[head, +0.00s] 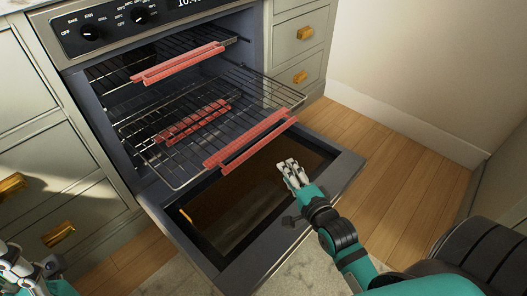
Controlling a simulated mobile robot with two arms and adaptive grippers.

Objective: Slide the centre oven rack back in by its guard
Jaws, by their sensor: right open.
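The oven's centre rack (181,172) is pulled partway out over the lowered door. A red guard (250,139) covers its front bar. The top rack's red guard (178,63) and the lower rack's red guard (193,121) sit further back inside the oven. My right gripper (287,163) is open and empty, just in front of and below the right part of the centre rack's guard, apart from it. My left gripper (14,262) is at the lower left edge, away from the oven; its fingers are too unclear to judge.
The open oven door (340,172) lies flat below the racks. Drawers with brass handles (57,234) flank the oven on the left, and more drawers (300,77) stand at the right. Wooden floor (400,165) is clear at the right.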

